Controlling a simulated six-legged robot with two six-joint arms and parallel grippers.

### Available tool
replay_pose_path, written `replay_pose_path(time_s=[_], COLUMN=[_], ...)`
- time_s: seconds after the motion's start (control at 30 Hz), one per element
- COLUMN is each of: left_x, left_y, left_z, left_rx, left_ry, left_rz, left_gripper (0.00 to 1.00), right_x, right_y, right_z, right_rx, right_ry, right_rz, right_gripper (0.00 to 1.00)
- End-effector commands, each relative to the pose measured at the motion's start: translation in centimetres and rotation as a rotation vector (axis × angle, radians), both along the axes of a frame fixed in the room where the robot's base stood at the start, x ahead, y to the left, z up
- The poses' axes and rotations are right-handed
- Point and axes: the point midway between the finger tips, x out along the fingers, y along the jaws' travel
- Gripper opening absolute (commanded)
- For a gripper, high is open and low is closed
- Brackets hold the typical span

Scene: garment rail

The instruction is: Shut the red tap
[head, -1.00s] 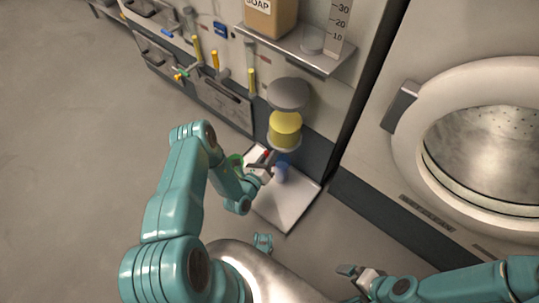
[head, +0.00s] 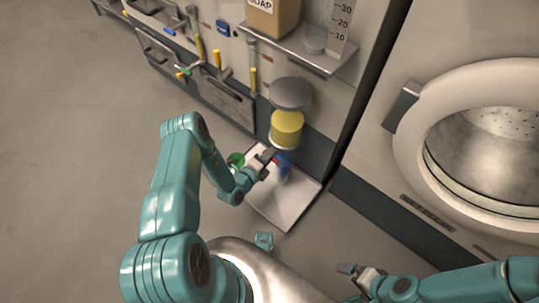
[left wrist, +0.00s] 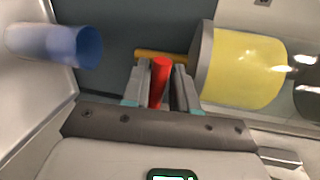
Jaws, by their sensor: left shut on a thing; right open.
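The red tap handle (left wrist: 160,80) stands between the two fingers of my left gripper (left wrist: 161,88) in the left wrist view, and the gripper is shut on it. In the head view my left gripper (head: 268,158) is just below the dispenser with yellow liquid (head: 286,129), and only a bit of red shows beside it. The yellow dispenser (left wrist: 240,68) is right of the fingers in the left wrist view. A blue cup (head: 284,166) is under the dispenser; it also shows at the left of the left wrist view (left wrist: 50,43). My right gripper (head: 358,277) is open and empty at the lower right.
A pale tray (head: 287,207) lies under the dispenser. A green round thing (head: 236,159) is left of my left gripper. A shelf (head: 296,47) with a soap container (head: 273,17) is above. A washing machine door (head: 408,165) is at the right. The floor at left is clear.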

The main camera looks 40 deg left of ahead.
Motion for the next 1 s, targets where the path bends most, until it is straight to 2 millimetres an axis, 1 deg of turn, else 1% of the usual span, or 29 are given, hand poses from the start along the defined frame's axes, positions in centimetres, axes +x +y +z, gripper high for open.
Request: replay_pose_path(time_s=[0.03, 0.3, 0.83, 0.87, 0.9, 1.0], left_x=[-0.02, 0.01, 0.05, 0.05, 0.06, 0.04], left_y=[-0.35, -0.31, -0.28, -0.27, -0.25, -0.17], left_z=[0.01, 0.01, 0.07, 0.07, 0.06, 0.03], left_rx=[-0.026, -0.111, -0.129, -0.128, -0.128, -0.127], left_ry=[0.001, 0.007, 0.006, 0.006, 0.007, 0.008], left_rz=[-0.010, -0.010, -0.010, -0.009, -0.008, -0.006], left_gripper=[0.00, 0.00, 0.00, 0.37, 0.48, 0.48], right_x=[0.00, 0.00, 0.00, 0.00, 0.00, 0.00], right_y=[0.00, 0.01, 0.00, 0.00, 0.00, 0.00], right_z=[-0.06, -0.19, -0.20, -0.20, -0.20, -0.20], right_rx=[0.000, 0.000, 0.000, 0.000, 0.000, 0.000], right_ry=[0.000, 0.000, 0.000, 0.000, 0.000, 0.000], right_rz=[0.000, 0.000, 0.000, 0.000, 0.000, 0.000], right_gripper=[1.00, 1.00, 1.00, 1.00, 1.00, 1.00])
